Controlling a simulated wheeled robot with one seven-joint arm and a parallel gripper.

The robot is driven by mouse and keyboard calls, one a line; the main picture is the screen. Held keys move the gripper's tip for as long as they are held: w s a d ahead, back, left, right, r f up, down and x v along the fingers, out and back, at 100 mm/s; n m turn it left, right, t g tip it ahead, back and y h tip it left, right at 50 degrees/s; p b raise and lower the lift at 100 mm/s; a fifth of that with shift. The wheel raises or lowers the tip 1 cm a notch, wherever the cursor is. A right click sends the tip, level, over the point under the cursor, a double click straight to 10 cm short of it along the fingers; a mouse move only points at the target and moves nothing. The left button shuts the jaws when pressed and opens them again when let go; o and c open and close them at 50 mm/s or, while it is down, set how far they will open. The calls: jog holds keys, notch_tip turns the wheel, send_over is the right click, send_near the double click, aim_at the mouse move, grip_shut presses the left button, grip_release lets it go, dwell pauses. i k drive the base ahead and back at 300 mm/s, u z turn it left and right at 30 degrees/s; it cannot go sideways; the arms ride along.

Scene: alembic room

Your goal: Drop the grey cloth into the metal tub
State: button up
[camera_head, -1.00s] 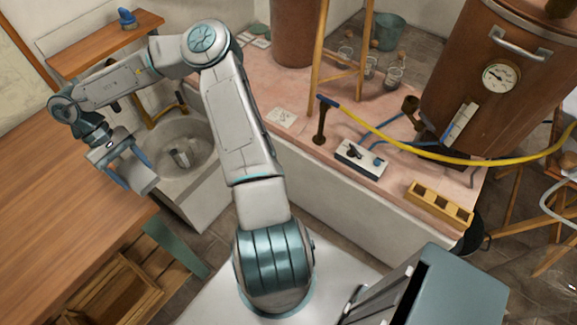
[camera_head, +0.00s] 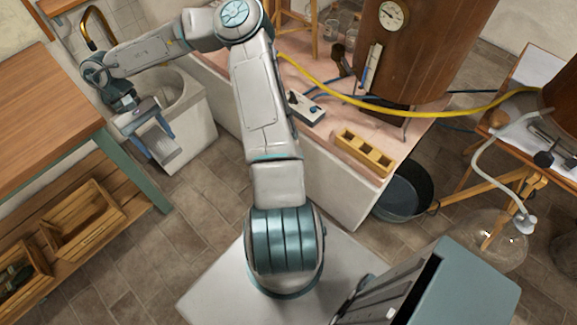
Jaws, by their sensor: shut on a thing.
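My gripper (camera_head: 151,140) is at the upper left, with blue fingers pointing down. It is shut on a pale grey folded piece, the grey cloth (camera_head: 156,143), which is partly hidden by the fingers. The gripper is in front of the stone sink, above the floor. The metal tub (camera_head: 427,204) is dark grey and round. It stands on the floor at the right, beside the end of the pink-topped counter, far from the gripper. The counter hides part of its left side, and its visible inside looks empty.
The pink-topped counter (camera_head: 330,180) lies between gripper and tub, with a yellow wooden rack (camera_head: 364,153) at its corner. A wooden table (camera_head: 45,115) with crates below is at left. A glass flask (camera_head: 492,240) stands right of the tub. Tiled floor is open in front.

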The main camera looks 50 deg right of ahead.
aim_at(388, 203)
jog(key=z, duration=0.55)
jog(key=k, duration=0.8)
jog(key=z, duration=1.35)
jog(key=k, duration=0.45)
jog(key=z, duration=0.4)
